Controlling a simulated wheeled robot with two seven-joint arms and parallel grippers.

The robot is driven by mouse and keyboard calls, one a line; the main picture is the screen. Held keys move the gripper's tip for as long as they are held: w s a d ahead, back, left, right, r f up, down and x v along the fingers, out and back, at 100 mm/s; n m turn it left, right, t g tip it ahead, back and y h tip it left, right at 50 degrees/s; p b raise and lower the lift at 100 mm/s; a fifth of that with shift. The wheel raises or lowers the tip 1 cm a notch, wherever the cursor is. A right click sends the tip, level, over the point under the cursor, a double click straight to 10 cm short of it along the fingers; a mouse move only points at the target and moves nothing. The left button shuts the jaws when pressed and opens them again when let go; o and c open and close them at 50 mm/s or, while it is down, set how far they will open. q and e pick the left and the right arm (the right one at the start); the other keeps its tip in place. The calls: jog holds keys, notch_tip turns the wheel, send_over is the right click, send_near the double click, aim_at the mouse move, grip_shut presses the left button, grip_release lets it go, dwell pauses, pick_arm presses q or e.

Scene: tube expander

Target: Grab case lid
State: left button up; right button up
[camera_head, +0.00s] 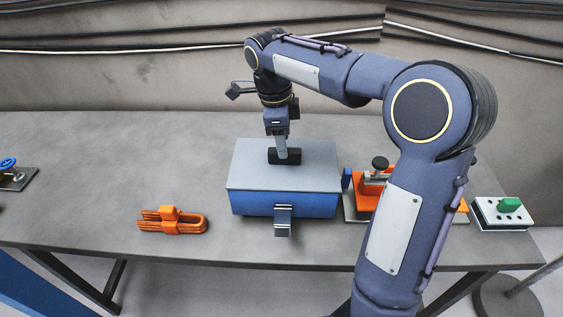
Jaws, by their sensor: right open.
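A blue case (262,203) stands on the grey table, with its light grey lid (256,176) closed on top. A metal latch (283,219) hangs on the front face of the case. The gripper is open. The inside of the case is hidden. My left gripper is not in view.
An orange tool (172,220) lies left of the case. An orange fixture (367,201) stands right of it, partly hidden by my right arm. A white box with a green knob (505,211) is at the far right. A blue valve (9,168) is at the left edge. The table's back left is clear.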

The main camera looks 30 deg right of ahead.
aim_at(310, 166)
jog(key=f, duration=0.4)
jog(key=shift+d, duration=0.3)
grip_shut()
